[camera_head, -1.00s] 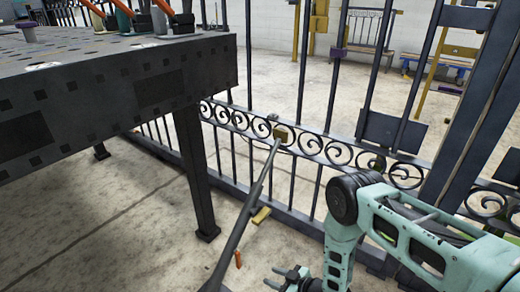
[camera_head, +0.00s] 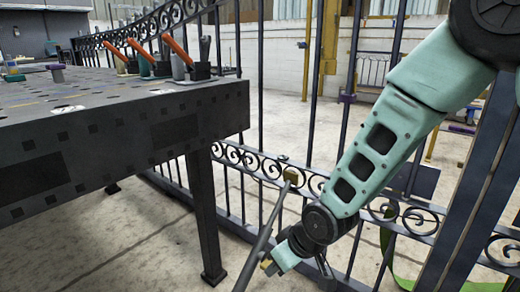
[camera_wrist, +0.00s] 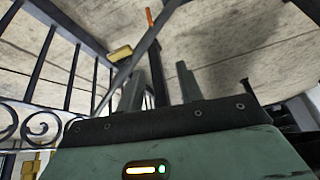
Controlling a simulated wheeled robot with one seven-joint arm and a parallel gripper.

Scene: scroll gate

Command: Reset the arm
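My arm (camera_head: 385,135) is pale green with black joints. In the head view it slants from the upper right down to a black joint (camera_head: 320,222) in front of the scroll gate (camera_head: 245,160). A short pale green part continues to the lower left of that joint; I cannot make out the fingers there. In the wrist view my gripper (camera_wrist: 158,72) has its two grey-green fingers apart, with no object clearly held. A dark bar shows behind and between them. Gate bars and scrolls (camera_wrist: 45,125) stand at the left of the wrist view.
A dark perforated table (camera_head: 120,110) fills the left, with orange-handled tools (camera_head: 178,52) on it. A long grey pole (camera_head: 262,240) leans at the gate, close to my arm. A yellow block (camera_wrist: 120,53) and an orange piece (camera_wrist: 149,17) lie on the concrete floor.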

